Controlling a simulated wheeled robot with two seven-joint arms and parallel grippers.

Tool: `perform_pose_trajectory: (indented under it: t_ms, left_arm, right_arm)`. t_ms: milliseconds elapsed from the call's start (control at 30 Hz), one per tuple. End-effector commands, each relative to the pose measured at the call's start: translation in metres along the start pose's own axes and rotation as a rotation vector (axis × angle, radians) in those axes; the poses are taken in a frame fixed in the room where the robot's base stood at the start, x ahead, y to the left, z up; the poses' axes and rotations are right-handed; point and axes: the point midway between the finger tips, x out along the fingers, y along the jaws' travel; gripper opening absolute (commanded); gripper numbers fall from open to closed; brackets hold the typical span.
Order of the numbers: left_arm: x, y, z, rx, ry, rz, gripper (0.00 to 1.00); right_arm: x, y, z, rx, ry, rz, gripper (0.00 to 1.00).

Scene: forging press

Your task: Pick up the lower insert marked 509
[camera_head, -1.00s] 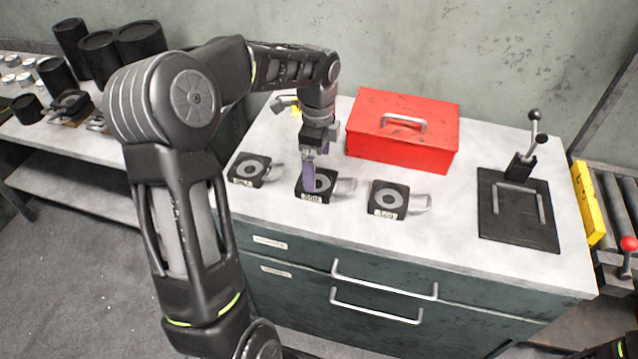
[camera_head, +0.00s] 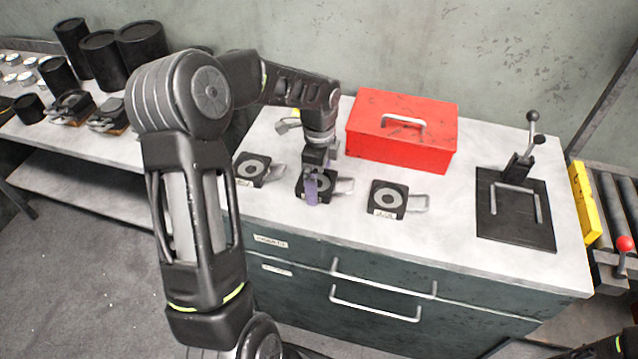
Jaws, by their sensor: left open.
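Three black square inserts with grey rings, side handles and small front labels stand in a row on the cabinet top: a left insert (camera_head: 252,170), a middle insert (camera_head: 327,183) and a right insert (camera_head: 388,198). The label numbers are too small to read, so I cannot tell which is 509. My left gripper (camera_head: 312,196), with purple fingers, is open and points down at the middle insert, hiding part of its ring and front. I cannot tell whether the fingers touch it. My right gripper is not in view.
A red toolbox (camera_head: 402,130) stands behind the inserts. A black plate fixture with a lever (camera_head: 515,208) lies to the right, beside a yellow block (camera_head: 587,203) and rollers. A side table (camera_head: 70,145) at left holds black cylinders.

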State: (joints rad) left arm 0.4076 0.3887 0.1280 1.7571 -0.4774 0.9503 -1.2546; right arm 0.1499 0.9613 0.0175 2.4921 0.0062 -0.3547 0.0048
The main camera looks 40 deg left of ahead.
Motion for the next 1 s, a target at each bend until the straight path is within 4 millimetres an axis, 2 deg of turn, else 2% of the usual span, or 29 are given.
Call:
perform_pose_trajectory:
  t_ms: [133,1000]
  left_arm:
    - [-0.0002,-0.0001,0.0,0.0,0.0,0.0,1.0]
    - [-0.0003,-0.0001,0.0,0.0,0.0,0.0,0.29]
  right_arm:
    - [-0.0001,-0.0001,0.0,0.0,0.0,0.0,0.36]
    - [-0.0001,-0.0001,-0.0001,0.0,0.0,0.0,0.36]
